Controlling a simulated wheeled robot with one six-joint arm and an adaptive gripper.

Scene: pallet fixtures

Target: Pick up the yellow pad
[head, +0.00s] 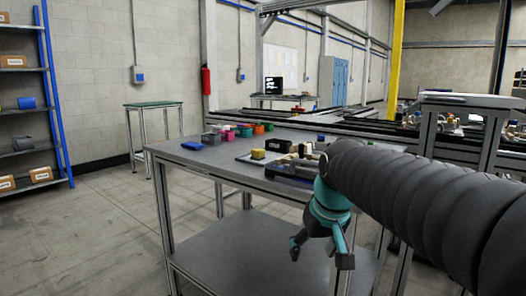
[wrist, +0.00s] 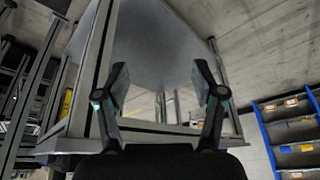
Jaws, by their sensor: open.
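A small yellow block-shaped thing, which looks like the yellow pad (head: 258,153), sits on a dark flat plate on the grey table (head: 195,158), left of a black box. My gripper (head: 320,254) hangs at the table's front side, below the level of its top, with its fingers spread and nothing between them. In the wrist view my gripper (wrist: 160,88) is also open and empty, and the pad cannot be made out there.
Several coloured blocks (head: 243,131) and a blue block (head: 192,145) lie on the table's left part. A black box (head: 278,145) and a dark fixture (head: 290,172) stand near the pad. The table has a lower shelf (head: 240,245). Open floor (head: 95,235) lies to the left.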

